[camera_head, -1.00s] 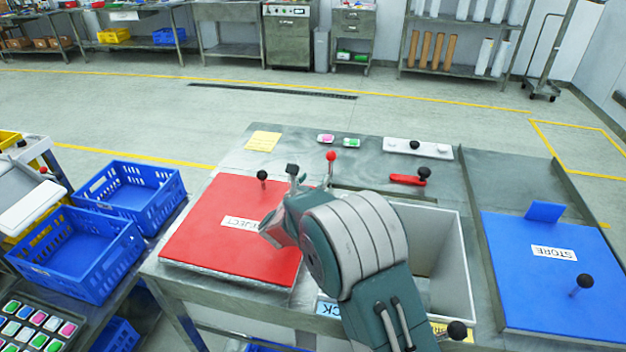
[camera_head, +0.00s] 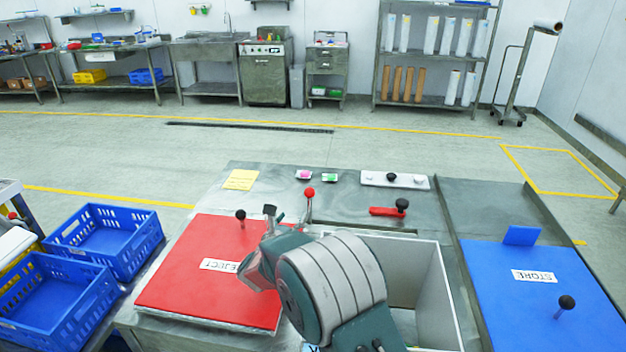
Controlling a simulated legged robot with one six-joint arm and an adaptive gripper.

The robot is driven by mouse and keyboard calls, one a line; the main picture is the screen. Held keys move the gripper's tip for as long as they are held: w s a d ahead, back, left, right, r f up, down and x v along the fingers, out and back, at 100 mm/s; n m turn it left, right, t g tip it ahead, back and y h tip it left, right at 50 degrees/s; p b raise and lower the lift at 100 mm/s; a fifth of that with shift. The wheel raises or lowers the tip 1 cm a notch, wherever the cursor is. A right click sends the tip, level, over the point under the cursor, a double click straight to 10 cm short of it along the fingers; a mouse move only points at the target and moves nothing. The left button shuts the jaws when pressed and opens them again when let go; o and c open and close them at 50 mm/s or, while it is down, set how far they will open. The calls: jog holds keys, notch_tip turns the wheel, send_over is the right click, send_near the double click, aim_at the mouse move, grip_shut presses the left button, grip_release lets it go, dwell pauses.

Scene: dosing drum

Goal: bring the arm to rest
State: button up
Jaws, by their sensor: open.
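My arm's thick grey and green links fill the lower middle of the view, folded above the bench. My gripper (camera_head: 275,214) is mostly hidden behind them. Only small dark finger parts show above the wrist, over the right part of the red REJECT lid (camera_head: 200,270). The gripper is open, and I see nothing held in it. The arm also covers part of the open grey bin (camera_head: 425,290) beside the lid.
A red-knobbed lever (camera_head: 309,194) stands close right of the gripper. A black-knobbed red handle (camera_head: 390,211) lies behind the bin. The blue STORE lid (camera_head: 540,285) is at right. Blue crates (camera_head: 105,240) stand at left. Open floor (camera_head: 120,155) lies beyond the bench.

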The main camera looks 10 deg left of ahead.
jog(key=shift+w+d+r, duration=0.1)
jog(key=shift+d+r, duration=0.05)
jog(key=shift+r, duration=0.2)
jog(key=s+d+r+n+g+y, duration=0.2)
jog(key=s+d+r+n+y, duration=0.2)
jog(key=d+r+n, duration=0.35)
jog(key=s+d+r+n+g+y, duration=0.25)
jog(key=d+r+n, duration=0.25)
jog(key=r+n, duration=0.45)
jog(key=s+d+f+n+g+h, duration=0.1)
jog(key=s+d+f+n+g, duration=0.1)
jog(key=s+d+n, duration=0.4)
jog(key=s+d+f+n+g+h, duration=0.1)
jog(key=s+d+n, duration=0.5)
jog(key=s, duration=0.9)
jog(key=s+d+f+n+g+h, duration=0.1)
jog(key=s+d+f+n+g, duration=0.2)
jog(key=s+d+n, duration=0.3)
jog(key=s+n+g, duration=0.1)
jog(key=s, duration=0.4)
jog(key=shift+d, duration=0.35)
